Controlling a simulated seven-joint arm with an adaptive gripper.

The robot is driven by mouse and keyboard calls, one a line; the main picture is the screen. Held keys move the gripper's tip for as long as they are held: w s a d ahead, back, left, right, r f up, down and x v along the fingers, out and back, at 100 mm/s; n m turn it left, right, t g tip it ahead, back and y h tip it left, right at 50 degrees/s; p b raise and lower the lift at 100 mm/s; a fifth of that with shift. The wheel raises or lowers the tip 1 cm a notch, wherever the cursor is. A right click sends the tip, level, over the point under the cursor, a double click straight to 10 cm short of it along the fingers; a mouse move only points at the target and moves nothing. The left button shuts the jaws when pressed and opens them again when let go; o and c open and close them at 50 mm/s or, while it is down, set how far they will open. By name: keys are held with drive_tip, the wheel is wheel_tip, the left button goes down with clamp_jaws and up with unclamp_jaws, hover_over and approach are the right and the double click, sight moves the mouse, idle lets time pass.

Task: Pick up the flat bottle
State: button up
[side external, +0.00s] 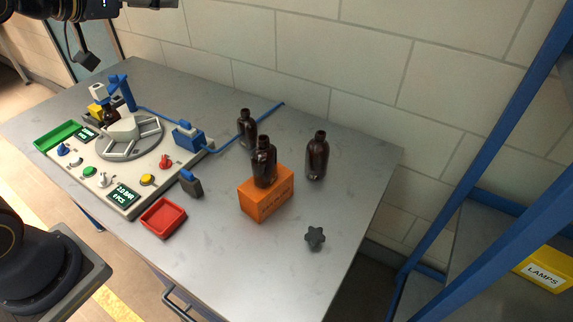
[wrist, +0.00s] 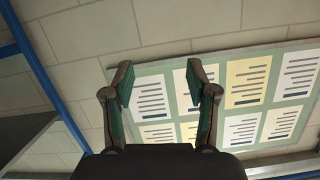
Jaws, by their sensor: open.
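Three dark amber bottles stand upright on the right half of the grey table in the side view. One bottle (side external: 247,130) is at the back, one bottle (side external: 264,168) stands on an orange box (side external: 266,202), and one bottle (side external: 317,157) stands on the table to the right. I cannot tell for certain which is the flat one. My gripper (wrist: 159,82) is open and empty in the wrist view, facing the wall and a notice board. No bottle shows in the wrist view. In the side view part of my arm is at the top left, far from the bottles.
A control panel machine (side external: 129,146) with a turning wheel fills the table's left. A red tray (side external: 163,217), a small dark block with a blue top (side external: 192,185) and a black star knob (side external: 315,237) lie on the table (side external: 230,267). A blue-framed shelf holds a yellow bin (side external: 545,268).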

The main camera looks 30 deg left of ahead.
drive_tip(key=w+r+m+t+h, duration=0.1)
drive_tip(key=w+m+t, duration=0.15)
drive_tip(key=w, duration=0.55)
drive_tip(key=t+h, duration=0.2)
drive_tip(key=h, duration=0.2)
hover_over(246, 115)
drive_tip(key=s, duration=0.5)
wheel_tip(246, 115, down, 16)
wheel_tip(246, 115, down, 24)
drive_tip(key=s+a+r+n+g+y, duration=0.1)
drive_tip(key=s+a+n+g, duration=0.1)
drive_tip(key=a, duration=0.1)
drive_tip(key=shift+f+x, duration=0.15)
drive_tip(key=shift+x, duration=1.9)
drive_tip(key=shift+f+x, duration=0.15)
drive_tip(key=shift+x, duration=1.85)
drive_tip(key=shift+d, duration=0.15)
drive_tip(key=shift+c, duration=0.3)
